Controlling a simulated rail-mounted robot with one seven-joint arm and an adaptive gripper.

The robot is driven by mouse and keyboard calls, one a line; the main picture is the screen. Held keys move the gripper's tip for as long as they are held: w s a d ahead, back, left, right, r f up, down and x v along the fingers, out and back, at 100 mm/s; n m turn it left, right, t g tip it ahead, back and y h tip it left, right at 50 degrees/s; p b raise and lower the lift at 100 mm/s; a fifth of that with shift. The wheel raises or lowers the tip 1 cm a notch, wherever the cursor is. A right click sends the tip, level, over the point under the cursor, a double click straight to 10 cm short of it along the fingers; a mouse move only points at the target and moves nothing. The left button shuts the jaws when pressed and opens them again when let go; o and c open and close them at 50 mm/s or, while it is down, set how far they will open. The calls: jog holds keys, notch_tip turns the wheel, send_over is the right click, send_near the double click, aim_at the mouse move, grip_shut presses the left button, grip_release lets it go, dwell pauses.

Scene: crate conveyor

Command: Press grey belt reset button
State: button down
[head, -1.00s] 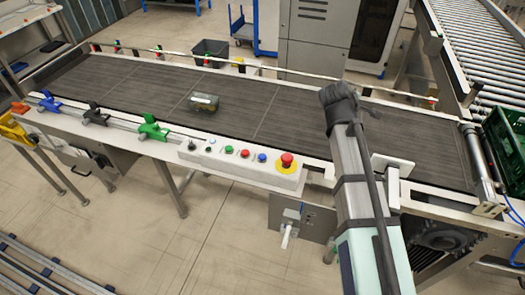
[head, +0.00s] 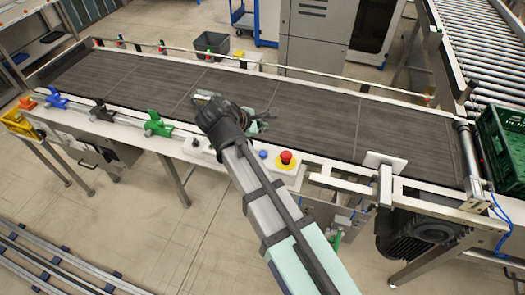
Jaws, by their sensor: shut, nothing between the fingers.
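The control panel (head: 293,176) runs along the front edge of the belt. On it I see a red mushroom button (head: 286,157) on a yellow ring and a blue button (head: 263,154) to its left. A dark knob (head: 195,142) shows just left of my arm. My arm, with its dark-covered joint, crosses in front of the panel and hides the buttons between the knob and the blue one. Pale green parts, likely mine, show over the belt behind the joint. I cannot make out the fingers of my gripper.
The dark conveyor belt (head: 340,113) stretches across the view. Part of a small box (head: 203,98) shows on it behind my arm. Green (head: 158,124), black (head: 101,109) and blue (head: 56,99) clamps line its front rail. A green crate (head: 502,140) stands at the right.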

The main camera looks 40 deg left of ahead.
jog(key=shift+f, duration=0.15)
jog(key=b, duration=0.6)
send_over(262, 154)
notch_tip(262, 154, down, 7)
jog(key=shift+r, duration=0.15)
jog(key=shift+f, duration=0.95)
jog(key=shift+f, duration=0.15)
dwell(0.5)
jog(key=shift+f, duration=0.25)
jog(key=shift+f, duration=0.5)
dwell(0.9)
jog(key=shift+r, duration=0.2)
jog(key=shift+r+p, duration=0.7)
jog(key=shift+r, duration=0.05)
